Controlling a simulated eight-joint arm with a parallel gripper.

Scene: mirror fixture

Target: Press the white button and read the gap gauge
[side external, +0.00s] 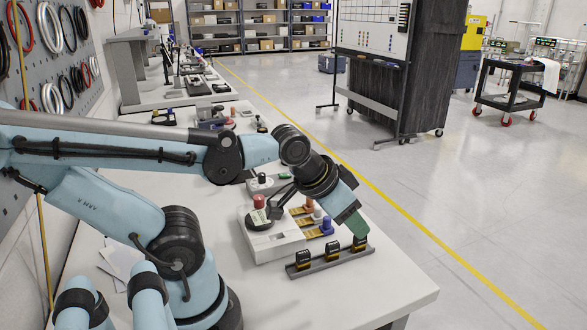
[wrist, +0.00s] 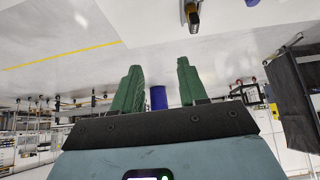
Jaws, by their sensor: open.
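In the side external view, a white fixture box (side external: 275,241) sits on the bench with a red knob (side external: 258,201) and a black round part on top. Gold strips at its right side carry a red button (side external: 308,205), the white button (side external: 318,215) and a blue button (side external: 327,227). My gripper (side external: 357,226), with green fingers, is right of these buttons, above a dark rail (side external: 330,262) bearing three black-and-yellow blocks. In the wrist view my gripper (wrist: 160,78) is open, with nothing held. One black-and-yellow block (wrist: 193,14) shows at the top. I cannot tell which part is the gap gauge.
The white bench (side external: 395,288) is clear in front and right of the rail. Small devices (side external: 262,183) stand behind the fixture. Papers (side external: 118,262) lie near my base. A blue cylinder (wrist: 158,97) shows beyond my fingers; I cannot tell what it is.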

